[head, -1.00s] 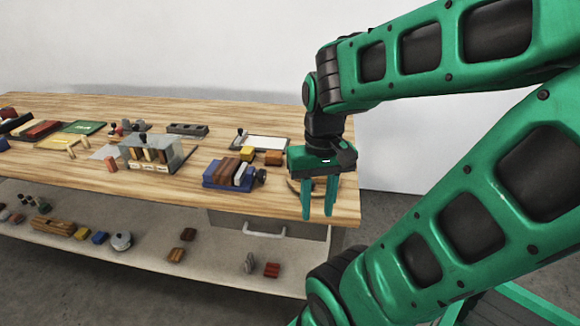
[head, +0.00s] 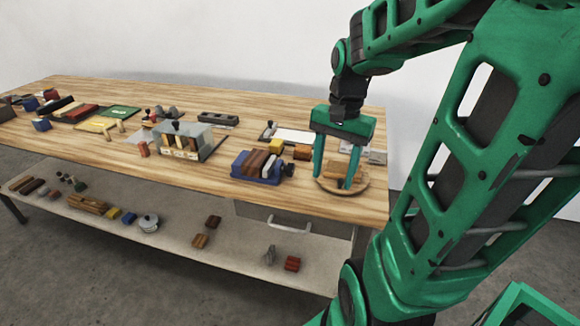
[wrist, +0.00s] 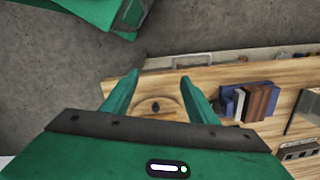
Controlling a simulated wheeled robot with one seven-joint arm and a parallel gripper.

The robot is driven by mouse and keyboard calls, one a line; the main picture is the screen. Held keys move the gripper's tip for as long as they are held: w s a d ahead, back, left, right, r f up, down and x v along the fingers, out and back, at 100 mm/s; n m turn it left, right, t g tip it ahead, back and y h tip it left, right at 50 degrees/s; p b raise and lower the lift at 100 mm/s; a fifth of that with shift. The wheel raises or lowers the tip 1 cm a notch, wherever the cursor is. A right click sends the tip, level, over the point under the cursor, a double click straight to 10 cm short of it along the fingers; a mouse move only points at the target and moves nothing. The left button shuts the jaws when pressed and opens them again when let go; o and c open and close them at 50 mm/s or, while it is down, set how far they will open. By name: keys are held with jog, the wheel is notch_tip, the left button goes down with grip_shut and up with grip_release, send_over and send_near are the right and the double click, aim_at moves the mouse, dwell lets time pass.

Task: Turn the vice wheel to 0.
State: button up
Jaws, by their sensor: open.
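A blue holder with brown and pale blocks (head: 256,166) stands near the table's front right and looks like the vice. A small dark part at its right end (head: 288,170) may be its wheel; no number on it is readable. The blue holder also shows at the right of the wrist view (wrist: 248,102). My gripper (head: 334,180) is open, pointing down, to the right of the holder and apart from it. Its fingers stand over a round wooden board (head: 361,190) with a wooden block. In the wrist view, a dark spot on wood shows between the fingers (wrist: 160,80).
Yellow and orange blocks (head: 301,152) and a white sheet (head: 292,136) lie behind the holder. A grey-sided box (head: 202,140) stands to its left. A drawer handle (head: 288,226) sticks out below the table's front edge. The lower shelf carries loose objects.

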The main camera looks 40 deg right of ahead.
jog(key=w+d+m+y, duration=0.2)
jog(key=w+d+m, duration=0.1)
jog(key=w+m, duration=0.55)
jog(key=m+t+y, duration=0.1)
jog(key=m+y, duration=0.2)
jog(key=m, duration=0.5)
send_near(293, 165)
jog(key=shift+n, duration=0.25)
jog(key=x, duration=1)
jog(key=shift+w+d+f, duration=0.3)
jog(key=shift+w+d, duration=0.05)
jog(key=c, duration=1)
jog(key=shift+a, duration=0.3)
jog(key=shift+d, duration=0.15)
